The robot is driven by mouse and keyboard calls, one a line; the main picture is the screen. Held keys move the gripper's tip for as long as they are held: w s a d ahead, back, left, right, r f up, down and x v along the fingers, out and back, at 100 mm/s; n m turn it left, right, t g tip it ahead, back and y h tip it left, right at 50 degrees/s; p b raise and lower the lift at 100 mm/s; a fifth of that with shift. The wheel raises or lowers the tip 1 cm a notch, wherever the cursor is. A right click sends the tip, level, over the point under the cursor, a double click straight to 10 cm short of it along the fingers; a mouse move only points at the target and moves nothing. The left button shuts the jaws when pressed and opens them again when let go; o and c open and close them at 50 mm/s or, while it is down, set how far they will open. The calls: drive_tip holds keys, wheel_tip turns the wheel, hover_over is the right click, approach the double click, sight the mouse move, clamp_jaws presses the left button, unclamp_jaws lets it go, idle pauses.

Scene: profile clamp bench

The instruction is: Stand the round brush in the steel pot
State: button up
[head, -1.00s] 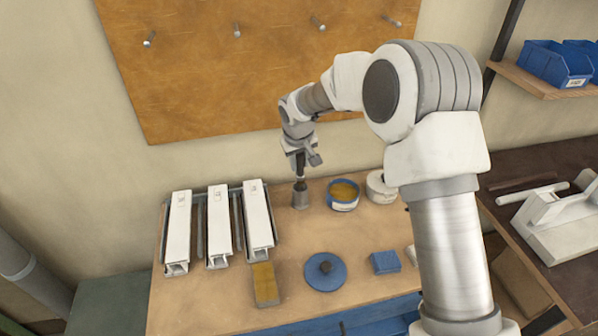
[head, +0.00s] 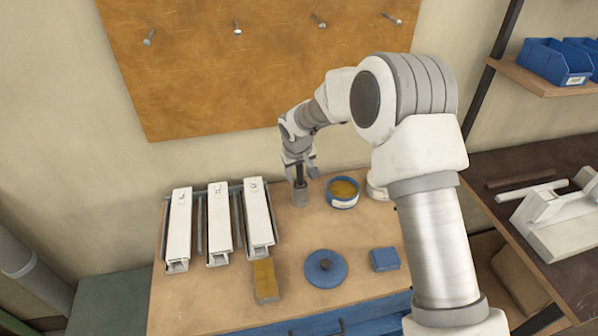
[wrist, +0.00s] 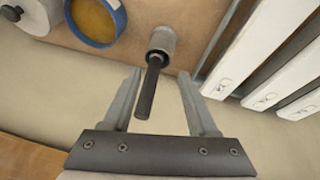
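The steel pot (head: 300,197) stands at the back of the bench, between the white profiles and the blue tub. It also shows in the wrist view (wrist: 163,40). The round brush (wrist: 148,92) stands in the pot with its dark handle sticking out; the handle shows in the head view (head: 299,174). Its bristle end is hidden inside the pot. My gripper (wrist: 158,74) is open, with a finger on each side of the handle and a gap to both. In the head view my gripper (head: 300,166) is just above the pot.
White profiles (head: 219,222) lie in a rack to the left. A blue tub (head: 342,203) with yellowish contents and a white round container (head: 376,188) stand right of the pot. A yellow-topped block (head: 265,280), blue round lid (head: 325,269) and blue block (head: 385,259) lie in front.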

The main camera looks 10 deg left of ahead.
drive_tip(key=v, duration=1.2)
drive_tip(key=shift+r+b, duration=0.2)
drive_tip(key=shift+b, duration=0.25)
drive_tip(key=s+d+r+m, duration=0.2)
drive_tip(key=s+d+r, duration=0.35)
drive_tip(key=d, duration=0.35)
drive_tip(key=s+d+r+m, duration=0.1)
drive_tip(key=s+d+r, duration=0.4)
drive_tip(key=d+r, duration=0.3)
drive_tip(key=s+d+m, duration=0.2)
drive_tip(key=s+d, duration=0.3)
drive_tip(key=s, duration=0.4)
drive_tip(key=s+d+m+t, duration=0.1)
drive_tip(key=s+d, duration=0.5)
drive_tip(key=s, duration=0.4)
drive_tip(key=shift+d+f+m+t+h, duration=0.3)
drive_tip(key=shift+f+m, duration=0.1)
drive_tip(key=shift+f, duration=0.05)
